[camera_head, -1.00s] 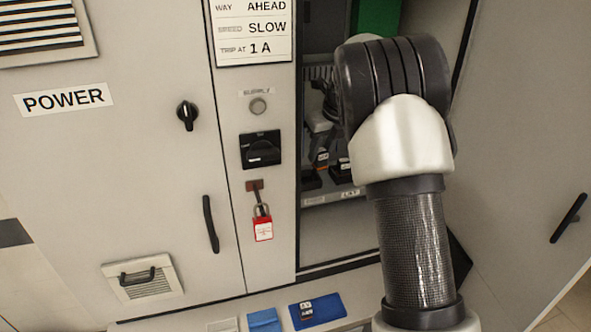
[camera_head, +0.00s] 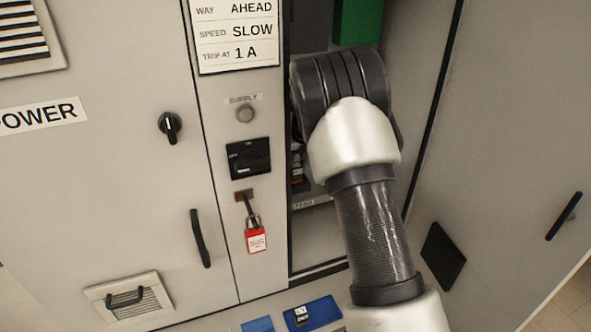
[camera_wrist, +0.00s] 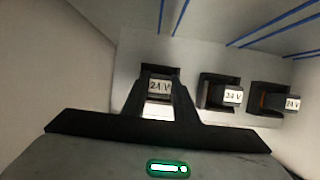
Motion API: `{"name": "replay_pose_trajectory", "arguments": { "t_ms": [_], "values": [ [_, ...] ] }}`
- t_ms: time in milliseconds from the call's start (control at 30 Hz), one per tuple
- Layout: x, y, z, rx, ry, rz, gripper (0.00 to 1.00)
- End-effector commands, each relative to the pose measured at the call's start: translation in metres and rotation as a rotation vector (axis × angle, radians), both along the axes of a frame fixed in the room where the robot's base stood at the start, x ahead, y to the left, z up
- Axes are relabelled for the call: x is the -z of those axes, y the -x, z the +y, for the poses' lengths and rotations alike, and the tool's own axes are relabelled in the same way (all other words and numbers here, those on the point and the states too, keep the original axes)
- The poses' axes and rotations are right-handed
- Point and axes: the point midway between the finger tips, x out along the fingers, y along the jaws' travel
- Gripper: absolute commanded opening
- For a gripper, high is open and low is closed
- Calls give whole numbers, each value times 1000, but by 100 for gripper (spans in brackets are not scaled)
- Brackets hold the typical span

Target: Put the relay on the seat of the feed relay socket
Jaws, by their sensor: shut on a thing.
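My gripper (camera_wrist: 159,78) is shut on a relay (camera_wrist: 160,88) with a white label that seems to read 24 V. In the wrist view the relay is in front of a dark socket (camera_wrist: 156,69), the leftmost of a row on a pale panel. The fingers hide much of this socket, and I cannot tell whether the relay touches its seat. In the head view my arm hides the gripper and the held relay inside the open cabinet bay.
Two more labelled relays, one (camera_wrist: 232,96) beside the held one and one (camera_wrist: 292,103) farther right, sit in dark sockets. Bay walls stand close on both sides. A blue mat (camera_head: 325,307) with a labelled block (camera_head: 300,318) lies in front. A red padlock (camera_head: 256,240) hangs left of the opening.

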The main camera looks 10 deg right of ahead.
Motion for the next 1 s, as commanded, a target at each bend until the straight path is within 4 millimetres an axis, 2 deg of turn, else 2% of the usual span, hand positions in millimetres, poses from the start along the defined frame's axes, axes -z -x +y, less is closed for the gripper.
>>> {"name": "replay_pose_trajectory", "arguments": {
  "t_ms": [100, 467, 500, 600, 833, 1000],
  "values": [
    [11, 0, 0, 0, 0, -1, 4],
    [14, 0, 0, -1, 0, -1, 4],
    [14, 0, 0, -1, 0, -2, 30],
    [14, 0, 0, -1, 0, -2, 45],
    [8, 0, 0, -1, 1, -3, 45],
    [-17, 10, -2, -1, 1, -5, 45]
  ]
}}
